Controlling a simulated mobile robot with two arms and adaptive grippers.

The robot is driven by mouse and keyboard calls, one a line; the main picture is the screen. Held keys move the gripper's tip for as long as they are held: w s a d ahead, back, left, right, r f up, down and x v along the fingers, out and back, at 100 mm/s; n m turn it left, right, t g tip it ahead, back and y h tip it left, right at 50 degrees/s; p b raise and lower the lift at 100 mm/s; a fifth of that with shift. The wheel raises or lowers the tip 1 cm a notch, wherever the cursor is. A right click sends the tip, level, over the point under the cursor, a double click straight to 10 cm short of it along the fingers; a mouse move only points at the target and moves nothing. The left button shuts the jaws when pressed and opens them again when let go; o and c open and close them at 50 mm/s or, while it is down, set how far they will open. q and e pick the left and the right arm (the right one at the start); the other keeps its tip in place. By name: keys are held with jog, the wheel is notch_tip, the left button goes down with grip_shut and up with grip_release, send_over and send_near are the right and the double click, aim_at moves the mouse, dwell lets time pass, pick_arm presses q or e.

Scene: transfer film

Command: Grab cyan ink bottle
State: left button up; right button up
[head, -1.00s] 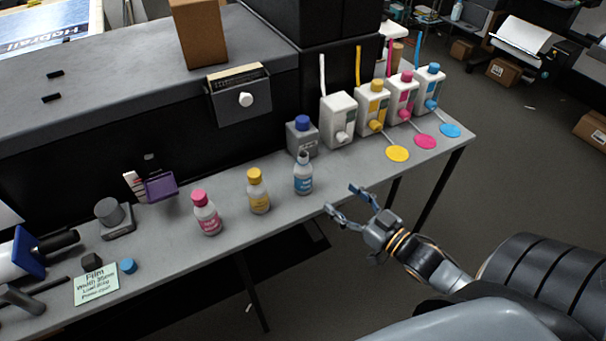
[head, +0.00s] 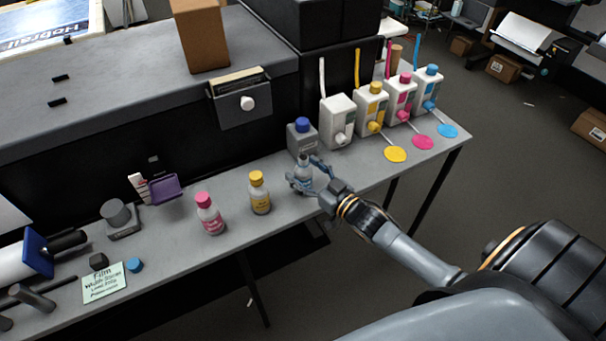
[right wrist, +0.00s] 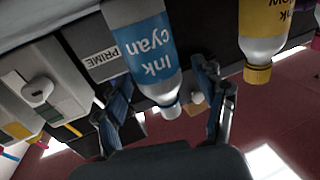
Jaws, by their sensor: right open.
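The cyan ink bottle (head: 304,172) stands upright on the grey bench, partly hidden by my right gripper in the head view. In the right wrist view it appears upside down, with its blue "Ink cyan" label (right wrist: 147,48) facing me. My right gripper (head: 304,181) is open, with its fingers on either side of the bottle. In the right wrist view the bottle's neck is between the two fingertips (right wrist: 160,83), with a gap visible at each side. My left gripper is not in view.
The yellow ink bottle (head: 260,193) stands just left of the cyan one, with the magenta bottle (head: 209,214) further left. A grey box with a blue cap (head: 302,138) is close behind. Several pump containers (head: 338,121) stand at the back right.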

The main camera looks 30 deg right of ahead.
jog(key=shift+w+a+f, duration=0.1)
jog(key=shift+w, duration=0.25)
jog(key=shift+c, duration=0.4)
jog(key=c, duration=1.3)
jog(key=shift+c, duration=0.2)
